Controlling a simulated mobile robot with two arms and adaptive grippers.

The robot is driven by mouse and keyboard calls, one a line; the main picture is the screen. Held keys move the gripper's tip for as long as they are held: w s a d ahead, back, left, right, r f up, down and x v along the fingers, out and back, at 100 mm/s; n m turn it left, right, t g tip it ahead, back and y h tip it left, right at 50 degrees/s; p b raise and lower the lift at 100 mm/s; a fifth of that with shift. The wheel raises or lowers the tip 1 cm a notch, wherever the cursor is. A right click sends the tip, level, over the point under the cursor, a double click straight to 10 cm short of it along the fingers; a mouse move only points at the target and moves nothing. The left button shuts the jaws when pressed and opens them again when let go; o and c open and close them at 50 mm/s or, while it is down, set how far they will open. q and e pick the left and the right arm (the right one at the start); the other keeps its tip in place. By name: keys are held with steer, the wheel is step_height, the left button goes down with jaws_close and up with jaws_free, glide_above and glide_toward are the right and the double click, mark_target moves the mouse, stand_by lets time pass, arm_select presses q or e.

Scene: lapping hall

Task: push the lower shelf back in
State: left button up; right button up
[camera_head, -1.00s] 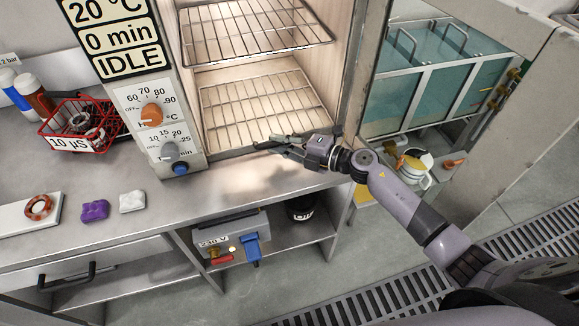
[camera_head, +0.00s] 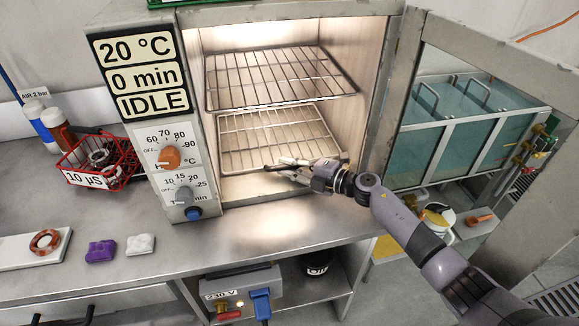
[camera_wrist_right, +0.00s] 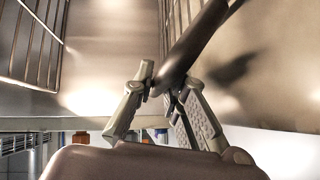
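The lower shelf (camera_head: 236,140) is a wire rack inside the open oven, below a similar upper shelf (camera_head: 232,92). My right gripper (camera_head: 283,166) is at the lower shelf's front edge, low in the oven opening. Its fingers point left. Whether they touch the rack cannot be told. In the right wrist view the pale fingertips (camera_wrist_right: 164,82) are close to a dark rod-like piece (camera_wrist_right: 200,35); whether it is held or part of the gripper is unclear. Wire bars (camera_wrist_right: 38,45) show at that view's left. My left gripper is not in view.
The oven door (camera_head: 408,100) stands open at the right, beside my right arm. Blue-green tanks (camera_head: 470,135) are beyond it. On the bench left of the oven are a red wire basket (camera_head: 98,165), a purple block (camera_head: 100,251) and a white block (camera_head: 140,244).

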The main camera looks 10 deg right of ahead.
steer(key=o, duration=0.4)
steer(key=shift+w, duration=0.25)
steer(key=shift+o, duration=0.3)
steer(key=shift+s, duration=0.1)
